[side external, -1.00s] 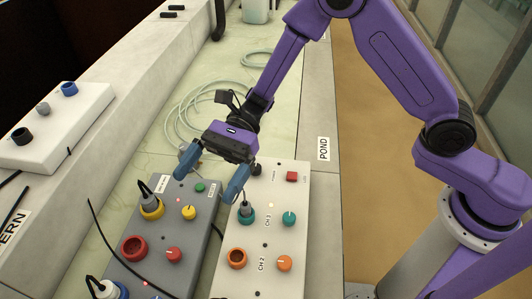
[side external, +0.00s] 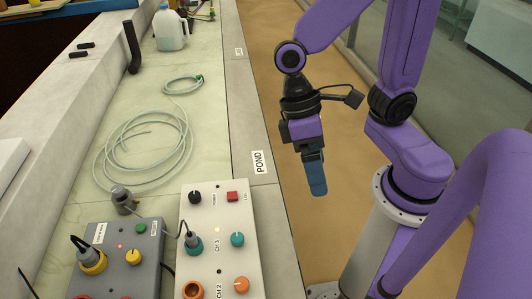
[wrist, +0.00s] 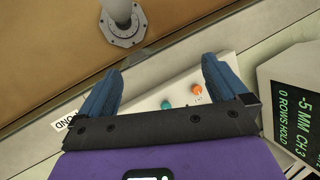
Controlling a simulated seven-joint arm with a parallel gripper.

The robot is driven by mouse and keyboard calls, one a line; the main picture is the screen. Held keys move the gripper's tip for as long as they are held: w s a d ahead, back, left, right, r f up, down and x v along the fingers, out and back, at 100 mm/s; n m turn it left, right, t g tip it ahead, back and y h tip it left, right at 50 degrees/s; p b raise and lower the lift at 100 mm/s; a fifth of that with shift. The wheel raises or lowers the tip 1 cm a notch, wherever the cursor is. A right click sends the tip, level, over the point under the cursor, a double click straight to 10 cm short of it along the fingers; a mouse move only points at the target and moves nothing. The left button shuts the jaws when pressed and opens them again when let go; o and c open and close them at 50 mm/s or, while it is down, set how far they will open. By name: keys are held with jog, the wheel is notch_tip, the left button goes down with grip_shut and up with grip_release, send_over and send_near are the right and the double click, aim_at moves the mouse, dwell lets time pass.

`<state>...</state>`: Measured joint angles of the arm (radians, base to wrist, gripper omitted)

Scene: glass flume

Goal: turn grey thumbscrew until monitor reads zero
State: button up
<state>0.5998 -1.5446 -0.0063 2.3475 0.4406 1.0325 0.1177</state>
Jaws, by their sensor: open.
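The monitor (wrist: 302,112) shows at the right edge of the wrist view, reading "-5 MM CH3" and "0 ROWS HOLD" in green. A small grey fitting (side external: 123,201) stands behind the grey box (side external: 146,262) in the side view, a thin cable near it; I cannot tell whether it is the grey thumbscrew. My gripper (side external: 316,188) points down over the brown floor, right of the bench and well apart from the fitting. In the wrist view its blue fingers (wrist: 161,65) are spread, with nothing between them.
The white control box (side external: 208,215) has a red button, a black knob, and teal and orange knobs. Coiled pale hose (side external: 145,150) and a jug (side external: 170,28) lie farther back on the bench. A POND label (side external: 259,162) marks the bench edge.

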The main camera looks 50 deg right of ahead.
jog(key=d+r+n+t, duration=0.1)
jog(key=d+n+t, duration=0.4)
jog(key=d+n, duration=0.1)
jog(key=shift+s+d+h, duration=0.3)
jog(key=shift+d, duration=0.55)
dwell(0.6)
